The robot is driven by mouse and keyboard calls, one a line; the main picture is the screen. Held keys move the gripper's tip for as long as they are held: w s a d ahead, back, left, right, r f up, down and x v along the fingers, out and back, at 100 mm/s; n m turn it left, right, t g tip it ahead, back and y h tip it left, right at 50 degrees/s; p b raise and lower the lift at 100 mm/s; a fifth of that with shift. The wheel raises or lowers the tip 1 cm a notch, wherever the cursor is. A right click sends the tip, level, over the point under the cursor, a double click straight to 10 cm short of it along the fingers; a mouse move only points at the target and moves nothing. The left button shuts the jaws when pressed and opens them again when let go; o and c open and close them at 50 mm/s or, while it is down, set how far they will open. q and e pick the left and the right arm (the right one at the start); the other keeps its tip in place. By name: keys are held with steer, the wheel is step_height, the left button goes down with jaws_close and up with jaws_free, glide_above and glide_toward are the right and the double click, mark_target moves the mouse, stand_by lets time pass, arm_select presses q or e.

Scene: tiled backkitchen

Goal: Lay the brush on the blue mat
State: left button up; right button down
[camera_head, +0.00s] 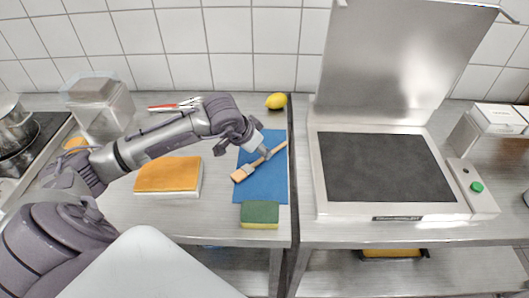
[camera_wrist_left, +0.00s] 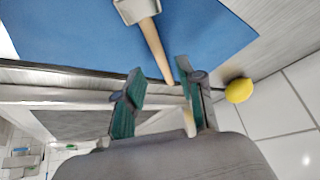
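The brush (camera_head: 242,173) has pale bristles, a metal band and a wooden handle. It lies slantwise over the blue mat (camera_head: 262,189), with its bristles at the mat's left edge and its handle end near the right edge. In the left wrist view the brush (camera_wrist_left: 151,45) shows over the mat (camera_wrist_left: 70,35), and its handle reaches past the mat's edge. My left gripper (camera_head: 265,154) is just above the handle. Its fingers (camera_wrist_left: 158,80) are apart, with the handle end between them, closer to one finger. My right gripper is not in view.
A green and yellow sponge (camera_head: 260,213) sits at the mat's front edge, and a lemon (camera_head: 276,101) lies behind it. A grill with a raised lid (camera_head: 390,60) stands to the right.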

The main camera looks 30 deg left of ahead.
arm_select(q)
steer(key=v, duration=0.8)
steer(key=shift+r+b, duration=0.2)
steer(key=shift+b, duration=0.15)
